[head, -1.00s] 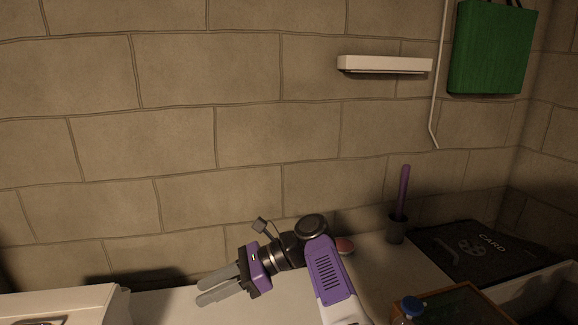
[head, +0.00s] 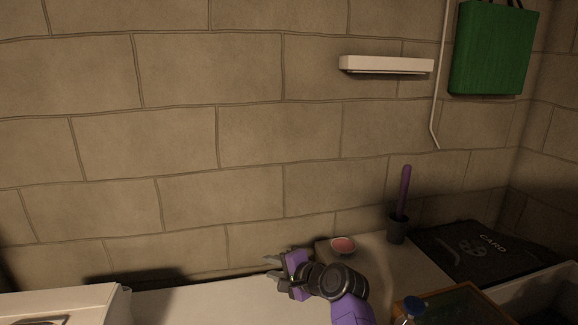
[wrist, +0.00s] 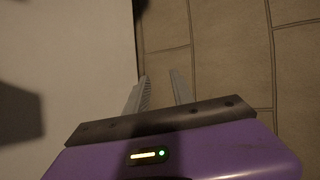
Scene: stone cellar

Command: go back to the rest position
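My gripper (head: 269,265) is at the bottom centre of the head view, above the pale counter (head: 200,304), with its fingers pointing left. In the wrist view my gripper (wrist: 159,82) shows its two grey fingers apart with nothing between them. The stone wall lies ahead of the fingers there, with a pale surface on the left. My purple and black arm comes up from the lower right of the head view.
A pink round thing (head: 343,244) lies right of my gripper. A white shelf (head: 387,65) and green bag (head: 492,48) hang above.

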